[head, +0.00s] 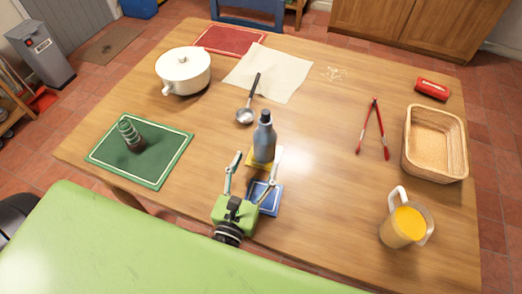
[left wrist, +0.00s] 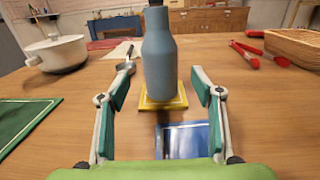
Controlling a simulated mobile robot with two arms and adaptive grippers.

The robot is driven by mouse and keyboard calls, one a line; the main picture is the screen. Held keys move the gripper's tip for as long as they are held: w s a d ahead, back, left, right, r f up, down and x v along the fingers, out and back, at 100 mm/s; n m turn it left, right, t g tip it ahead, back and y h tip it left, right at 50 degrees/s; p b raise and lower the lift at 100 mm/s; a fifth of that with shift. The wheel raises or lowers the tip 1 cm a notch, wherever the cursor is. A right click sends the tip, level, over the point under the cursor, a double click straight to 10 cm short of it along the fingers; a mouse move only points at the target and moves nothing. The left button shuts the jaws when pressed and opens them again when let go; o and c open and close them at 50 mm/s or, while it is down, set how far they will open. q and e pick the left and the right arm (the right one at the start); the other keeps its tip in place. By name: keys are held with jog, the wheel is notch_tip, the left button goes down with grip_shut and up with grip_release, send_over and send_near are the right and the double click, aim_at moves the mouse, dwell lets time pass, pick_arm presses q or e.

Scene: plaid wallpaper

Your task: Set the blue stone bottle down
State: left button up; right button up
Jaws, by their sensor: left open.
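The blue stone bottle (head: 264,138) stands upright on a yellow mat (head: 277,156) near the middle of the wooden table. In the left wrist view the bottle (left wrist: 159,58) rises from the yellow mat (left wrist: 150,104), straight ahead between the fingers. My left gripper (head: 252,166) is open and empty. Its fingers (left wrist: 160,90) are spread to either side in front of the bottle, with gaps between them and it. The bottle's top is cut off in the left wrist view. My right gripper is not in view.
A blue mat (head: 268,200) lies under and beside my left gripper. A ladle (head: 245,115) lies behind the bottle. A green mat (head: 165,158) with a dark bottle is left; red tongs (head: 381,135), a basket (head: 440,174) and a juice pitcher (head: 403,227) are right.

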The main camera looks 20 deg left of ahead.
pick_arm(q)
jog(key=shift+s, duration=1.55)
